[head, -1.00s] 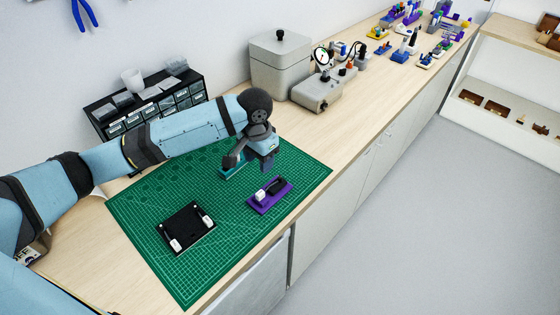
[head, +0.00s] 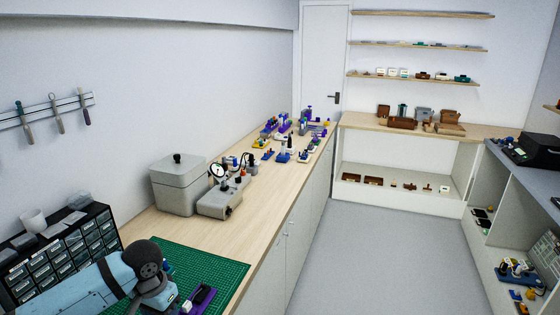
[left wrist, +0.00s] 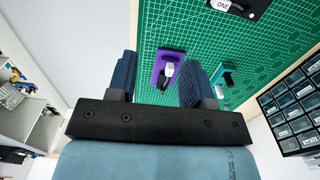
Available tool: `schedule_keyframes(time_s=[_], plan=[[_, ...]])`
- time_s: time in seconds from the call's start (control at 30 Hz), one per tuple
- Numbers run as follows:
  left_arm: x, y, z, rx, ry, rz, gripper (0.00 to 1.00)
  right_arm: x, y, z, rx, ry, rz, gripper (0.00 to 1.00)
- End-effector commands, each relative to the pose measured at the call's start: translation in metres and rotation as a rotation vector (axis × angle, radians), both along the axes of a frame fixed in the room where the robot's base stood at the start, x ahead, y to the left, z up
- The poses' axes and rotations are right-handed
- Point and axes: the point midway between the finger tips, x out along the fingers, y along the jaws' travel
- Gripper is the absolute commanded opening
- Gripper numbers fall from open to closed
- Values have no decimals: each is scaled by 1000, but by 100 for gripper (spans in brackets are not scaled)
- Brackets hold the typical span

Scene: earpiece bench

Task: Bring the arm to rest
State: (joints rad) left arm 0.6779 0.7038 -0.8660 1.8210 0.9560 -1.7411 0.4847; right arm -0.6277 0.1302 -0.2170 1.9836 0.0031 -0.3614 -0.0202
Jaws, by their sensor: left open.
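My left arm comes in from the lower left in the head view and ends over the green cutting mat (head: 225,265). The left wrist view shows my left gripper (left wrist: 158,75) with its two dark blue fingers apart and nothing held between them. A purple tray (head: 205,299) with a dark piece and a white piece lies on the mat. In the left wrist view the purple tray (left wrist: 158,60) shows between and beyond the fingers. A teal block (left wrist: 226,75) is right of the fingers there. My right gripper is in neither view.
A drawer cabinet (head: 62,262) stands at the left against the wall. A grey lidded box (head: 178,188) and a grey gauge unit (head: 219,202) stand behind the mat. Several coloured parts sit farther along the bench. The floor (head: 385,230) is clear.

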Motion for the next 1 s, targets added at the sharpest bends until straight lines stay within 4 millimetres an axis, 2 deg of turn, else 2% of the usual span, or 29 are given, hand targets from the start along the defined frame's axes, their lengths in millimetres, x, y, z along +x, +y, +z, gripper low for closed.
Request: schedule_keyframes(time_s=[0.07,0.37,0.63,0.8,1.0], plan=[[-2,-5,-6,-14,-4,-6,47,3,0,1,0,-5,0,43],[-24,-63,-66,-216,-156,-53,47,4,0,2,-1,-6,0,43],[-64,-111,-122,-420,-387,-34,47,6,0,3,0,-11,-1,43],[-100,-119,-150,-480,-569,15,47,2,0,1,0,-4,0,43],[-154,-101,-176,-441,-769,72,47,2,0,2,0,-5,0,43]])
